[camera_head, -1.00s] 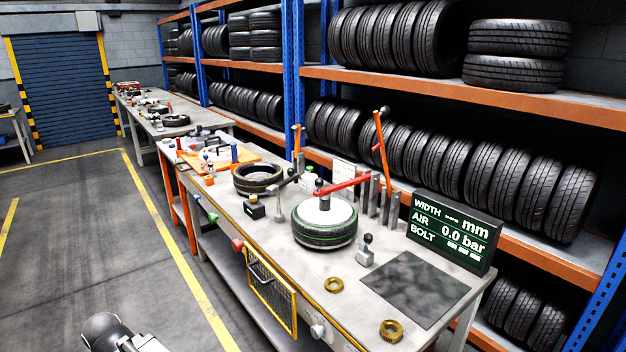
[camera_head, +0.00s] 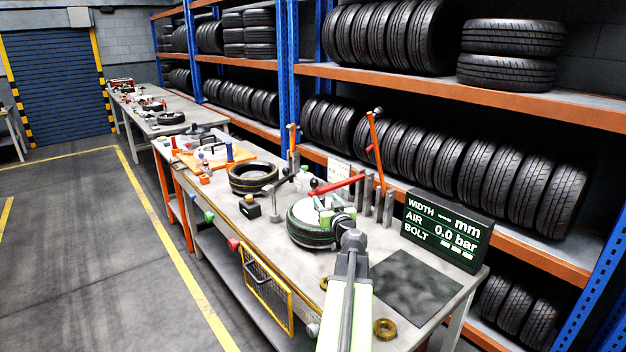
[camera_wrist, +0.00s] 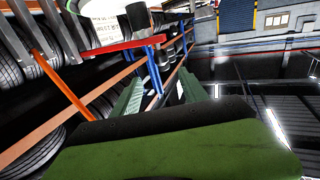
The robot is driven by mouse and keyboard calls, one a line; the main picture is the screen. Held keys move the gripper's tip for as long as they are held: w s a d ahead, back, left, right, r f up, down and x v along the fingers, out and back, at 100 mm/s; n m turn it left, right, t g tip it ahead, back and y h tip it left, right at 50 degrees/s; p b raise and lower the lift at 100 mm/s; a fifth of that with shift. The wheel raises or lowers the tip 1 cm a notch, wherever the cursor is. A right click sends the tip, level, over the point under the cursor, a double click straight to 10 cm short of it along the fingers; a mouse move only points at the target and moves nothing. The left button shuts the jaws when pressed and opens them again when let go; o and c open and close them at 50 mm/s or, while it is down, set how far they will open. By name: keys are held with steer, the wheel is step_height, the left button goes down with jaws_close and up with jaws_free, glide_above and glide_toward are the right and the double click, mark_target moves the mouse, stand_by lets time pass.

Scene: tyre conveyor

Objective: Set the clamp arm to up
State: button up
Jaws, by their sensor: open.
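The clamp arm (camera_head: 338,186) is a red bar lying low, nearly level with a slight slope, over the tyre (camera_head: 305,222) on the bench. Its black knob (camera_head: 314,183) is at its left end. My gripper (camera_head: 340,207) is open and reaches over the right side of the tyre, close to the red bar. It hides part of the tyre and its white top. In the wrist view the red clamp arm (camera_wrist: 105,48) crosses beyond my open green fingers (camera_wrist: 160,92). I cannot tell whether they touch it.
An orange lever (camera_head: 376,148) and grey upright posts (camera_head: 377,204) stand behind the tyre. A display (camera_head: 446,230) stands at the right. Another tyre (camera_head: 253,178) lies to the left, and a brass ring (camera_head: 385,328) lies near the front. Tyre shelves line the back.

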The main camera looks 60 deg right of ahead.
steer(key=x, duration=1.7)
steer(key=shift+w, duration=0.25)
steer(key=shift+d, duration=0.1)
jaws_close()
steer(key=shift+s, duration=0.1)
stand_by(0.4)
